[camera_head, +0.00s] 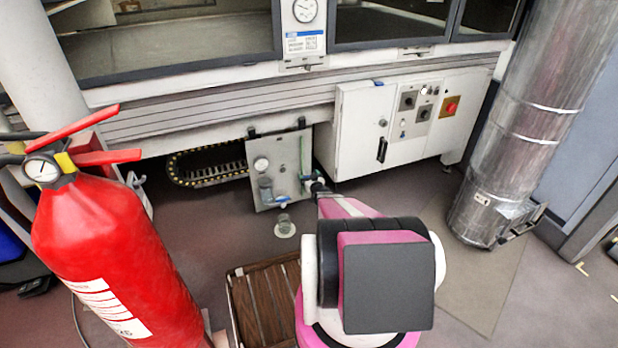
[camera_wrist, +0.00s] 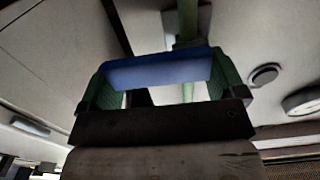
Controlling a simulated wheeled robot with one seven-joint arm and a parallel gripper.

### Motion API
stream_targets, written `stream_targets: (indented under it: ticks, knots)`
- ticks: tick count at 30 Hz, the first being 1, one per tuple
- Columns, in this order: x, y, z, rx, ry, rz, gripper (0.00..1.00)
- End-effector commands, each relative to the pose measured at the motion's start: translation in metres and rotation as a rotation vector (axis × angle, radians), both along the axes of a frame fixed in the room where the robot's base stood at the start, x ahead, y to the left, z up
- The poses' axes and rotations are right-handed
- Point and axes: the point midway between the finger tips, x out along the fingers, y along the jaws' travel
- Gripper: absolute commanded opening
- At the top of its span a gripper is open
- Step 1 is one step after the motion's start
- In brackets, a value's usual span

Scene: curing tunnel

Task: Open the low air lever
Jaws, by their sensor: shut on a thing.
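The low air lever (camera_wrist: 155,70) is a blue bar that spans the space between the green finger pads of my gripper (camera_wrist: 162,85) in the wrist view. The gripper is shut on it. A green pipe (camera_wrist: 187,25) runs behind the lever. In the head view, my gripper (camera_head: 319,187) is small and partly hidden by my arm, at the right edge of the low grey air panel (camera_head: 283,172). The panel carries a round gauge, a glass bowl and a green tube. The lever cannot be made out clearly there.
A red fire extinguisher (camera_head: 115,250) stands close at left. A wooden slatted crate (camera_head: 265,303) lies on the floor beside my arm. A white control cabinet (camera_head: 352,135) with an emergency button is right of the panel. A metal duct (camera_head: 535,115) stands at right.

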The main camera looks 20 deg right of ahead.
Motion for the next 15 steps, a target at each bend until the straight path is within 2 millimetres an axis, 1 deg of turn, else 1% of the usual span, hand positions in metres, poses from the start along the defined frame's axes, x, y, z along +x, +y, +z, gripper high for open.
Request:
stream_targets:
  ticks: [8, 15]
  knots:
    - [-0.0008, 0.0021, 0.0035, -0.125, -0.004, 0.0, 0.47]
    - [-0.0013, 0.0063, 0.0083, -0.331, -0.01, 0.0, 0.47]
